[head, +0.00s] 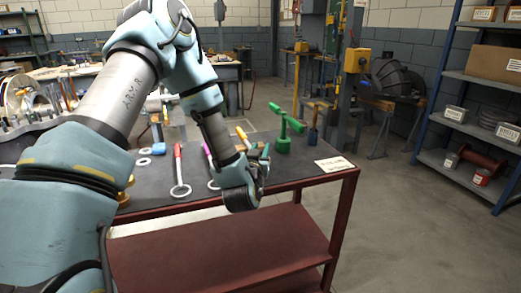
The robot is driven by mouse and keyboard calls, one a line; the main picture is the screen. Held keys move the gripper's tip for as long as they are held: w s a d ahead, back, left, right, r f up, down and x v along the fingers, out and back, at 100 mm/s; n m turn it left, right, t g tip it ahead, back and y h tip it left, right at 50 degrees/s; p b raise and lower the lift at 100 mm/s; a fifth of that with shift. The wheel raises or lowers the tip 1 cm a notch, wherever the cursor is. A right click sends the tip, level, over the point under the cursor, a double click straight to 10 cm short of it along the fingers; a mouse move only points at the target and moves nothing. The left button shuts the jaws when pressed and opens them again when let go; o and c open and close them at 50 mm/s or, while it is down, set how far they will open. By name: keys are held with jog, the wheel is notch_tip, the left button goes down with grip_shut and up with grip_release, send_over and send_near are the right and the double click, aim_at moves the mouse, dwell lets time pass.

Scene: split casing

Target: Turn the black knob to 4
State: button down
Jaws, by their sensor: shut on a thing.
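I cannot make out a black knob or a number scale in the head view. My gripper (262,170) is over the right part of the dark-topped red table (316,189), at the end of my bent arm. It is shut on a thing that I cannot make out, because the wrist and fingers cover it. Small green and brown shapes (256,151) show just behind the fingers. Whether they touch the fingers is unclear.
On the table are a green valve-like piece (284,132), a red-handled ring tool (179,172), a yellow-handled tool (242,135) and a white label card (334,164). A blue shelf (455,78) stands right.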

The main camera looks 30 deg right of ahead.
jog(key=shift+y, duration=0.3)
jog(key=n+t+y+b, duration=0.1)
jog(key=y, duration=0.1)
jog(key=n+t+y+b, duration=0.1)
jog(key=n+y, duration=0.1)
jog(key=shift+w+a+f+n+t, duration=0.1)
jog(key=shift+w+a+n+t, duration=0.05)
jog(key=shift+a+n+t, duration=0.2)
jog(key=shift+w+a+n+t+y+b, duration=0.1)
jog(key=shift+a+n+y+b, duration=0.2)
jog(key=shift+n+y, duration=0.65)
jog(key=shift+a+n+t+y+b, duration=0.15)
jog(key=shift+n+y+b, duration=0.3)
jog(key=shift+y, duration=0.95)
jog(key=shift+w+a+n+t+y+b, duration=0.1)
jog(key=shift+a+n+y+b, duration=0.2)
jog(key=shift+n+y, duration=0.6)
jog(key=shift+y, duration=0.35)
jog(key=c, duration=0.6)
grip_release()
jog(key=s+b, duration=0.2)
jog(key=s, duration=0.9)
jog(key=shift+d, duration=0.4)
